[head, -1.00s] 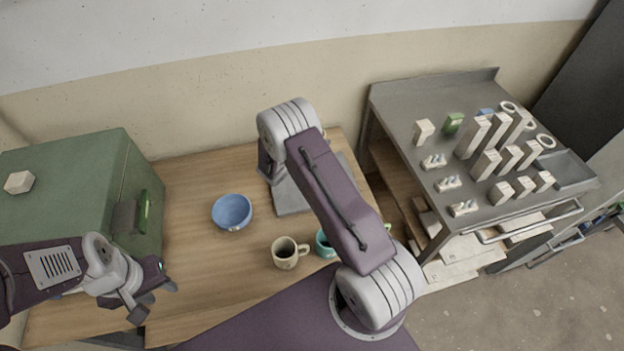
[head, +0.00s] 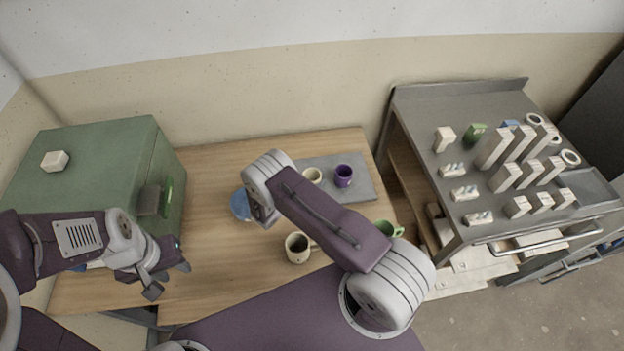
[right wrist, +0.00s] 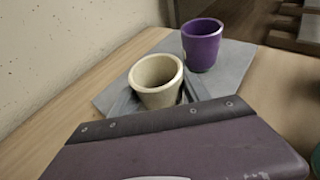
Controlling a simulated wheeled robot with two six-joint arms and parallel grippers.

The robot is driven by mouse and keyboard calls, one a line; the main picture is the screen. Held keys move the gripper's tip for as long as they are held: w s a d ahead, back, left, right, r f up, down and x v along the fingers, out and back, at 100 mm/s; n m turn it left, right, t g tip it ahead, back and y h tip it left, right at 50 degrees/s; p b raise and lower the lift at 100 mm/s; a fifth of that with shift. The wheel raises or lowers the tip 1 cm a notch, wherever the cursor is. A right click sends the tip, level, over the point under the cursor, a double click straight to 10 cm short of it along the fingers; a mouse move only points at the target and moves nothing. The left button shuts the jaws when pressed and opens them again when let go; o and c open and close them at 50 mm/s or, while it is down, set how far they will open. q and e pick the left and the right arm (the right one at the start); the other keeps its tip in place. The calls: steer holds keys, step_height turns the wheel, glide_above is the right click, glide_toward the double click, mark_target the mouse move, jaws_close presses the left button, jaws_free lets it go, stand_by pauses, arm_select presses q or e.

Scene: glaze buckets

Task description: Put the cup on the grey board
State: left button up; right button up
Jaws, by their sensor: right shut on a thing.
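A cream cup (right wrist: 157,82) is between the fingers of my right gripper (right wrist: 156,98) in the right wrist view, and the gripper is shut on it. The cup is upright at the grey board (right wrist: 228,62); I cannot tell whether its base touches. In the head view the cup (head: 312,175) shows past my right arm, which hides that gripper. A purple cup (head: 343,176) stands upright on the board (head: 362,192), right of the cream cup; it also shows in the right wrist view (right wrist: 202,46). My left gripper (head: 168,278) is open and empty beside the green box.
A cream mug (head: 298,248) and a green cup (head: 388,229) stand on the wooden table (head: 205,165) nearer me. The green box (head: 85,170) fills the left. A grey cart (head: 410,115) with several blocks stands right.

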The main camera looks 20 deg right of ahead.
steer(key=shift+f, duration=0.1)
steer(key=o, duration=1.5)
steer(key=shift+o, duration=0.2)
